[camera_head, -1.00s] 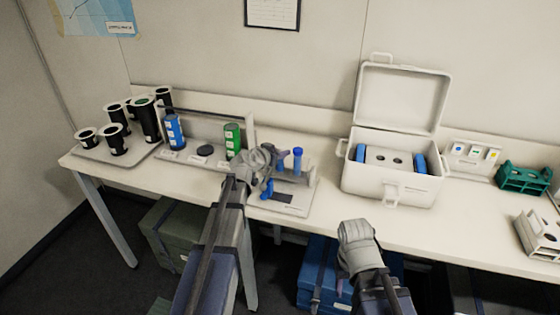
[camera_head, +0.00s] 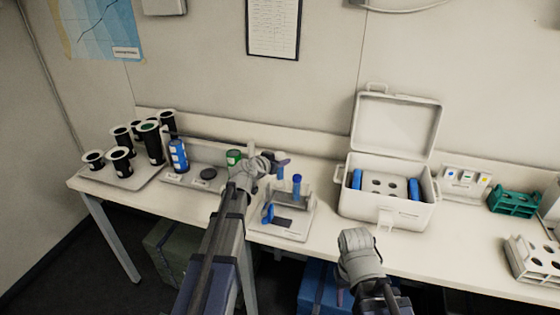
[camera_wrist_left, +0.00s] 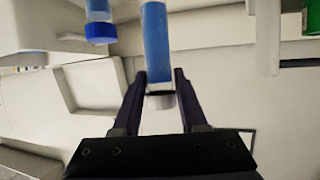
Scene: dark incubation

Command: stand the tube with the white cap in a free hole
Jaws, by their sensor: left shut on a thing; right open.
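My left gripper (camera_head: 268,165) is shut on a tube with a blue body (camera_wrist_left: 155,40) and a pale cap (camera_wrist_left: 161,101). The cap end sits between the fingers in the left wrist view. In the head view the tube (camera_head: 282,159) is partly hidden by the gripper and is above a small stand (camera_head: 290,228).
An open white cooler box (camera_head: 385,215) holds a holed insert (camera_head: 388,185) between blue packs. A green rack (camera_head: 514,204) and a white rack with empty holes (camera_head: 535,258) are at the right. Black pots (camera_head: 122,162) and bottles (camera_head: 178,155) stand at the left.

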